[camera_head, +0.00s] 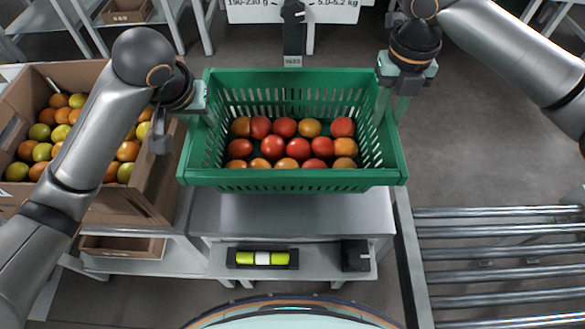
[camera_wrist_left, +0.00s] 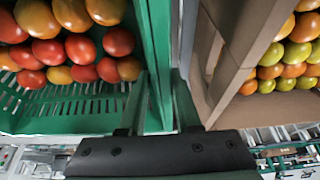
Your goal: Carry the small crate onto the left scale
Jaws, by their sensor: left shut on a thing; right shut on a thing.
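The small crate (camera_head: 292,179) is green and slatted, with several red and orange tomatoes inside. It is in the middle of the head view, level, and appears to be above a grey metal table (camera_head: 290,215). My left gripper (camera_head: 196,104) is shut on the crate's left wall. In the left wrist view its fingers (camera_wrist_left: 160,105) straddle the green wall (camera_wrist_left: 150,45), with tomatoes to the left. My right gripper (camera_head: 388,95) is shut on the crate's right wall. Whether the crate touches the table cannot be told. I cannot make out a left scale for certain.
A cardboard box (camera_head: 150,185) of green and orange tomatoes stands close on the left; its wall (camera_wrist_left: 225,70) is near my left gripper. A roller conveyor (camera_head: 500,250) lies at right. A shelf below holds a level-like item (camera_head: 262,258) and a black block (camera_head: 355,256).

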